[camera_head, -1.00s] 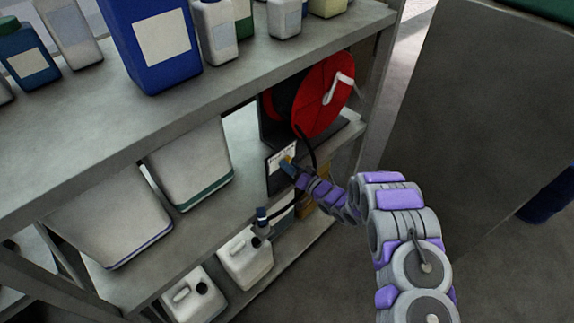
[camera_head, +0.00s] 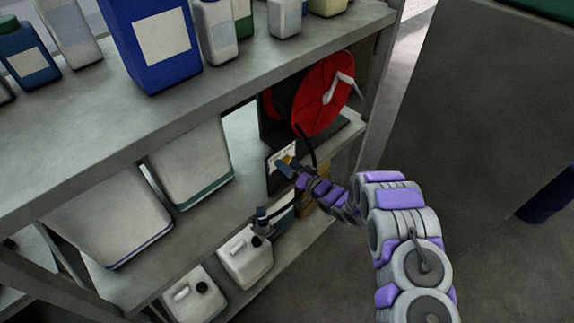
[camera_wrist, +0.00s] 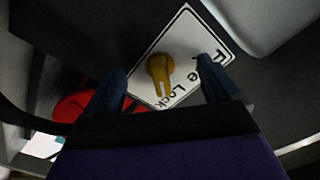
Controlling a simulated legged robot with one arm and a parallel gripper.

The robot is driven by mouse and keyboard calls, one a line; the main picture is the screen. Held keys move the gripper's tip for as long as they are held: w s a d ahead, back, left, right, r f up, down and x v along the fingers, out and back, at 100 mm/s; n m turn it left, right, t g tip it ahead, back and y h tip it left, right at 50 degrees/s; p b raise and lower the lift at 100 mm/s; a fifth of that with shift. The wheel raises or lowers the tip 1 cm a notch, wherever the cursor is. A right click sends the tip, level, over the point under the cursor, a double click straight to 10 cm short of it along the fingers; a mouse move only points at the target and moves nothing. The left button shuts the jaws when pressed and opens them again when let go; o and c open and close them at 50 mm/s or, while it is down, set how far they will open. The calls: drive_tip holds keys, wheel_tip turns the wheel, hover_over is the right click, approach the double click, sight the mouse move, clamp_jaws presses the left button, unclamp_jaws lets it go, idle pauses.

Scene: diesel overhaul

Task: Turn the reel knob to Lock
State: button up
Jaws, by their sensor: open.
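The yellow reel knob (camera_wrist: 158,70) sits on a white label plate (camera_wrist: 186,38) with black lettering. I read "Lock" below the knob and part of "Free" at the right, partly covered by a finger. The knob's narrow end, with a pale mark, points down in the wrist view, near the "Lock" lettering. My gripper (camera_wrist: 161,74) is open, with one blue finger on each side of the knob; I see gaps, but cannot judge the depth. In the head view my gripper (camera_head: 286,165) is at the plate below the red hose reel (camera_head: 324,95).
The reel stands on the middle shelf (camera_head: 345,133) of a grey rack, with a white crank handle. A dark hose hangs close to my gripper. Pale bins (camera_head: 190,165) are to the left, and white jugs (camera_head: 245,257) below. A grey cabinet (camera_head: 470,110) stands at right.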

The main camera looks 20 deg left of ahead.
drive_tip(key=b+v, duration=0.1)
drive_tip(key=v, duration=0.6)
drive_tip(key=shift+w+b, duration=0.1)
drive_tip(key=shift+b, duration=0.2)
